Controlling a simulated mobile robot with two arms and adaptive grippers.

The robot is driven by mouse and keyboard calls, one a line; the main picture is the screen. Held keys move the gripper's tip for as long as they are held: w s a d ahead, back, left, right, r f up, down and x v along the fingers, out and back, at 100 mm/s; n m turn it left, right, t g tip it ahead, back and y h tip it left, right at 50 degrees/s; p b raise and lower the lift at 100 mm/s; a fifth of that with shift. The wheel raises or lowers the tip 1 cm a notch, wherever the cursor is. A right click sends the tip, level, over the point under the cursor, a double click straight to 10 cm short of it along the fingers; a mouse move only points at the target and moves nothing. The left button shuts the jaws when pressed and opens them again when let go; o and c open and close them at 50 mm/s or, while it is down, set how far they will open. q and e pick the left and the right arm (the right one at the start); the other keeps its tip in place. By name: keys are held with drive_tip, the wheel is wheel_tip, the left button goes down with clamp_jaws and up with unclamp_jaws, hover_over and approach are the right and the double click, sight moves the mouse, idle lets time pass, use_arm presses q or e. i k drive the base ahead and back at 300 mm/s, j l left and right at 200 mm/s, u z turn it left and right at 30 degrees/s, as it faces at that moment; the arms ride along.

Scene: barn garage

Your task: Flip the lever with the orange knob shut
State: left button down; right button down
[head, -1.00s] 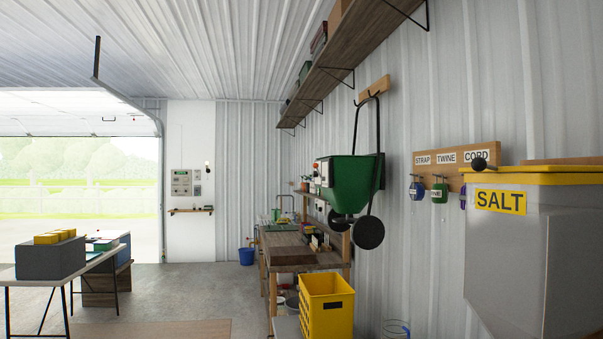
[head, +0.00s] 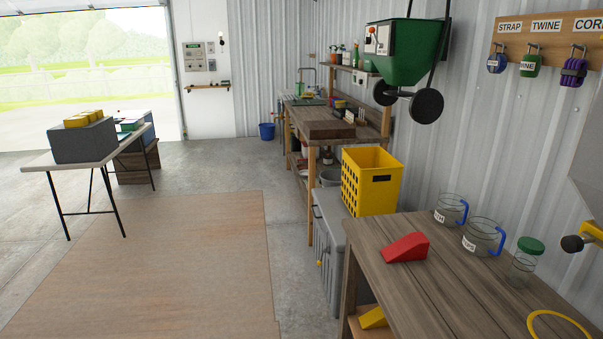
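A green spreader hopper (head: 415,55) hangs on the right wall, with dark wheels below it. A pale panel (head: 379,40) on its left side bears a small orange-red spot (head: 373,30), which may be the orange knob. It is too small to tell the lever's shape or position. Neither of my grippers is in view.
A wooden table (head: 420,295) at the front right holds a red wedge (head: 406,247), jars and a yellow ring. A yellow crate (head: 371,180) stands behind it. A workbench (head: 300,115) lines the wall. The floor mat (head: 170,260) is clear. A black-knobbed yellow fitting (head: 590,235) juts in at right.

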sight(372, 30)
drive_tip(key=i+j, duration=0.2)
drive_tip(key=i, duration=0.2)
drive_tip(key=i+j+u, duration=0.1)
drive_tip(key=i, duration=0.35)
drive_tip(key=i+j, duration=0.3)
drive_tip(key=i+j+u, duration=0.1)
drive_tip(key=i, duration=0.45)
drive_tip(key=i+z, duration=0.2)
drive_tip(key=i, duration=0.25)
drive_tip(key=i+z, duration=0.2)
drive_tip(key=i, duration=0.25)
drive_tip(key=i+j+z, duration=0.2)
drive_tip(key=i, duration=0.2)
drive_tip(key=i+j+z, duration=0.2)
drive_tip(key=i, duration=0.25)
drive_tip(key=i+z, duration=0.95)
drive_tip(key=z, duration=0.15)
